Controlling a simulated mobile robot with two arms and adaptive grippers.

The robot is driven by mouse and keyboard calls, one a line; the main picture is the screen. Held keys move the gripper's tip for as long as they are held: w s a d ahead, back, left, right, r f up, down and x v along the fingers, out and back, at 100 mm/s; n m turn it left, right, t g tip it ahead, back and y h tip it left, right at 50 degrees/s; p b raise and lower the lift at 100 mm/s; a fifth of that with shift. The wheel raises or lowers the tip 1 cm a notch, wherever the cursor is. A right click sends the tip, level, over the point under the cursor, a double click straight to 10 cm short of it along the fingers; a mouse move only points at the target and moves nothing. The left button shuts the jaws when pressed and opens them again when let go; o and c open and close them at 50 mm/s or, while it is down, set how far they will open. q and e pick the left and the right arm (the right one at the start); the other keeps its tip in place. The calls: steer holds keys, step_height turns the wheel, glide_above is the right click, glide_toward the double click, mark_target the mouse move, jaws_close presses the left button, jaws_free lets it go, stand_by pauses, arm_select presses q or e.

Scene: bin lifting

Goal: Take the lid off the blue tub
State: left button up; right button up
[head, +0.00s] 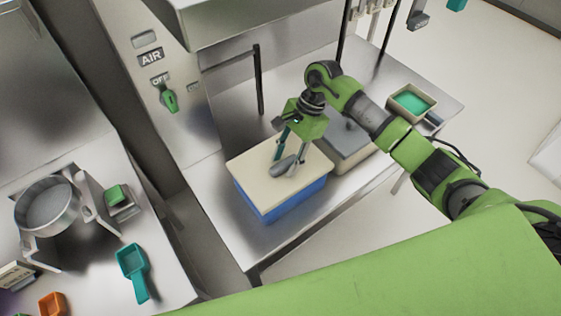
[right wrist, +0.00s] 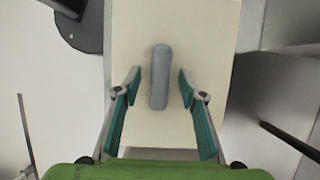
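The blue tub (head: 270,204) stands on the steel table with its cream lid (head: 253,172) on top. The lid also fills the middle of the right wrist view (right wrist: 178,125). A grey handle (head: 284,166) rises from the lid's middle; it is a rounded bar in the right wrist view (right wrist: 160,77). My right gripper (head: 286,167) is just over the lid, pointing down. In the right wrist view its fingers are open, one on each side of the handle, with a gap on both sides. My left gripper is not in view.
A second tub with a grey lid (head: 348,146) stands right behind the blue one. A small tray with green contents (head: 411,103) is at the table's far right. A teal scoop (head: 131,262) and a round sieve (head: 46,205) lie on the left counter.

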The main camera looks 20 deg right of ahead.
jaws_close()
